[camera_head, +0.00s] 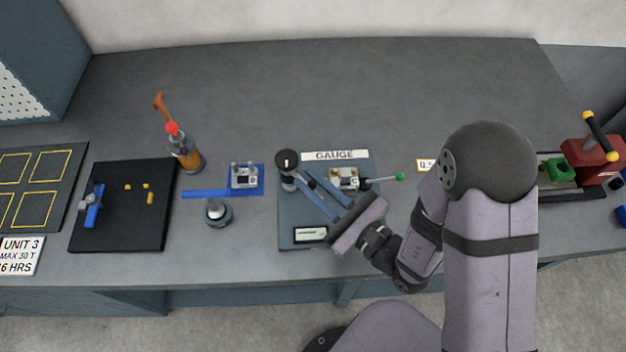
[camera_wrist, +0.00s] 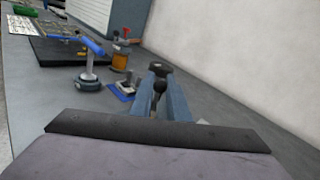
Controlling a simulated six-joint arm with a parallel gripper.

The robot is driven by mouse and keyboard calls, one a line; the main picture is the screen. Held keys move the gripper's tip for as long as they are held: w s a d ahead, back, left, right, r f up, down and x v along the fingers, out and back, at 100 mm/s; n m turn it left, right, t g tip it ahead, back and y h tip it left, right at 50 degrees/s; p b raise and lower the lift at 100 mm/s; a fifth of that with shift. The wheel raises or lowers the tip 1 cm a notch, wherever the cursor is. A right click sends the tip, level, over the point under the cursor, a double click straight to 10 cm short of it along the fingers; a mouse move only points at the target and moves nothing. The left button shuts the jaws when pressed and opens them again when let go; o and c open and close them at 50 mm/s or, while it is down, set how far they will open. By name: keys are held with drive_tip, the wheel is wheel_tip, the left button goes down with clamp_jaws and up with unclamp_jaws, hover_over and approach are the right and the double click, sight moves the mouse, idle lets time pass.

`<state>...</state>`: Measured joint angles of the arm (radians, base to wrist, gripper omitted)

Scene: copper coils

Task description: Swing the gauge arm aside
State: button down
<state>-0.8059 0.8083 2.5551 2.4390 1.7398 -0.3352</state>
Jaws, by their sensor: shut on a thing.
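The fingers hide most of the arm. A silver block (camera_head: 344,177) with a green-tipped lever (camera_head: 399,176) sits right of the fingers.
A blue rest with a silver part (camera_head: 244,177) and a round metal stand (camera_head: 217,212) are close on the left. An amber bottle (camera_head: 187,158) stands behind them. A black mat (camera_head: 125,220) lies farther left. The back of the table is clear.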

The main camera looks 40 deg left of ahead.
drive_tip(key=c, duration=1.7)
unclamp_jaws()
drive_tip(key=shift+s+d+p, duration=0.15)
drive_tip(key=shift+d+p, duration=1.25)
drive_tip(key=shift+d, duration=0.4)
drive_tip(key=shift+s+d+p, duration=0.15)
drive_tip(key=shift+d+p, duration=1.25)
drive_tip(key=shift+d, duration=0.4)
